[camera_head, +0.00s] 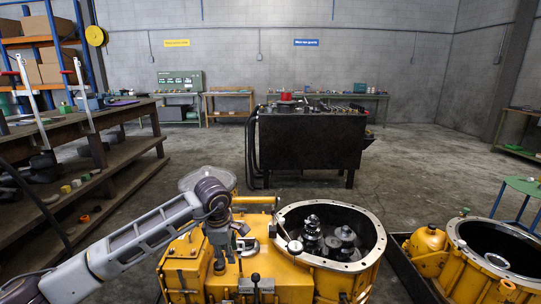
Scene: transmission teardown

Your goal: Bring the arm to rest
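My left arm reaches in from the lower left. Its dark wrist bends down over the left part of a yellow transmission housing (290,285). My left gripper (226,256) points down just above or at the housing's top, by small dark and metal fittings. Its fingers are small and blend with these parts, so I cannot tell whether they are open or hold anything. The round opening of the housing, right of the gripper, shows dark gear shafts (312,235) standing inside. My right gripper is not in view.
A second yellow housing (462,262) stands in a dark tray at the right. A wooden workbench (120,165) with loose parts runs along the left. A black machine (310,140) stands behind the housing. Open concrete floor lies between them. A green stool (525,187) is at the right edge.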

